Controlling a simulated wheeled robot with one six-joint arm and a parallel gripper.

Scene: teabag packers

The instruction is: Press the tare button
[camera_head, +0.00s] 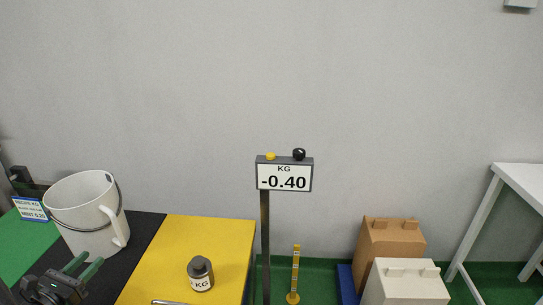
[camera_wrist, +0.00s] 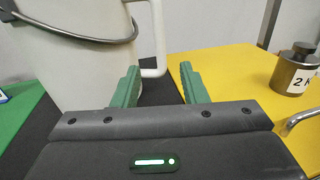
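A scale display (camera_head: 284,176) on a dark post reads "KG -0.40". On its top edge are a yellow button (camera_head: 271,156) at left and a black round knob (camera_head: 299,154) at right. No lettering shows which is the tare button. My gripper (camera_head: 84,266) is at the lower left, well below and left of the display. Its green fingers are apart with nothing between them, also in the wrist view (camera_wrist: 160,85). The white jug's handle (camera_wrist: 152,38) shows just beyond the fingers. The display and buttons are not in the wrist view.
The white jug (camera_head: 82,205) stands on the black surface (camera_head: 148,228). A weight marked KG (camera_head: 200,274) stands on the yellow surface (camera_head: 210,235). Brown (camera_head: 390,245) and cream boxes (camera_head: 405,285) and a white table (camera_head: 522,180) are at right. The wall behind the display is bare.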

